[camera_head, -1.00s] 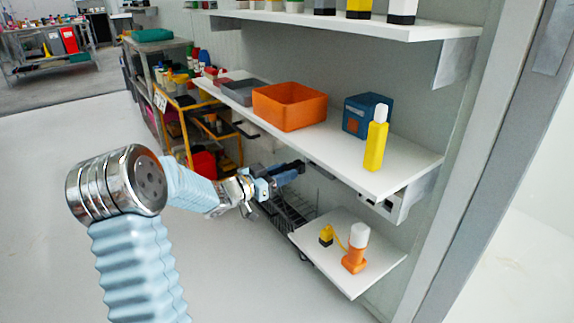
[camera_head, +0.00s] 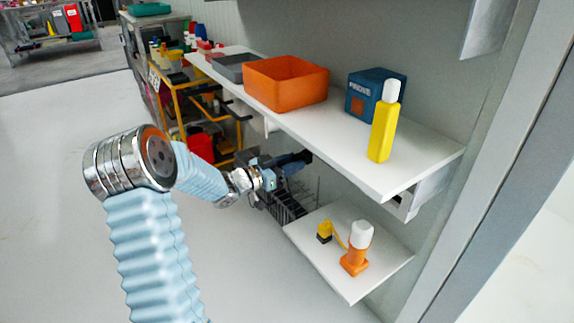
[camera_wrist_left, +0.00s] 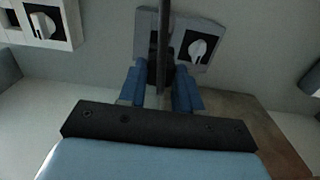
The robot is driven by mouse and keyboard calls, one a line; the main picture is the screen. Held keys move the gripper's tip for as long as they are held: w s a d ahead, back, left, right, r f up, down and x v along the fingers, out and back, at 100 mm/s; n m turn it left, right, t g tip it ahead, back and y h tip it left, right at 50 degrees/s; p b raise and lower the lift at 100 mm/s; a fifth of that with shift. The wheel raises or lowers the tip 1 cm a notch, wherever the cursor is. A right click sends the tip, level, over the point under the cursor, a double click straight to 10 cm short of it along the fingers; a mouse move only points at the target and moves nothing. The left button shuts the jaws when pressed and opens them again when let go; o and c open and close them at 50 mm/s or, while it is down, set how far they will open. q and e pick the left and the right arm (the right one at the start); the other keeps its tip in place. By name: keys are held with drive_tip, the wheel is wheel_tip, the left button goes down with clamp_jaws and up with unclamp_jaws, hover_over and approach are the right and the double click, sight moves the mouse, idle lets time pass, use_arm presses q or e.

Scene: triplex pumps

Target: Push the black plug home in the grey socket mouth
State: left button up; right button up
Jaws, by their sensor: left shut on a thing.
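My left gripper (camera_head: 292,161) reaches under the edge of the white shelf in the head view. In the left wrist view, its two blue fingers (camera_wrist_left: 160,88) are shut on a dark, narrow thing, apparently the black plug (camera_wrist_left: 160,68). A dark upright strip, perhaps its cable, runs up from there and covers part of the view. A light grey panel (camera_wrist_left: 207,28) with a rotary knob stands right behind the fingertips. The grey socket mouth is not clearly seen; the plug and fingers hide that spot. I cannot tell how far in the plug sits. My right gripper is not in view.
The white shelf (camera_head: 420,166) above holds an orange bin (camera_head: 287,85), a blue box (camera_head: 362,97) and a yellow bottle (camera_head: 383,135). A lower shelf (camera_head: 337,275) carries an orange, white-capped item (camera_head: 357,250). Another knob panel (camera_wrist_left: 40,22) is at upper left.

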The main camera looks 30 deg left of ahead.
use_arm(q)
drive_tip(key=shift+x, duration=2.15)
drive_tip(key=shift+x, duration=1.45)
drive_tip(key=o, duration=1.1)
drive_tip(key=shift+s, duration=0.1)
approach(311, 155)
drive_tip(key=shift+s+a+f, duration=0.35)
drive_tip(key=shift+s+a, duration=0.05)
drive_tip(key=shift+a, duration=0.2)
drive_tip(key=shift+s+a+f, duration=0.35)
drive_tip(key=shift+a+f, duration=0.05)
drive_tip(key=shift+a, duration=0.15)
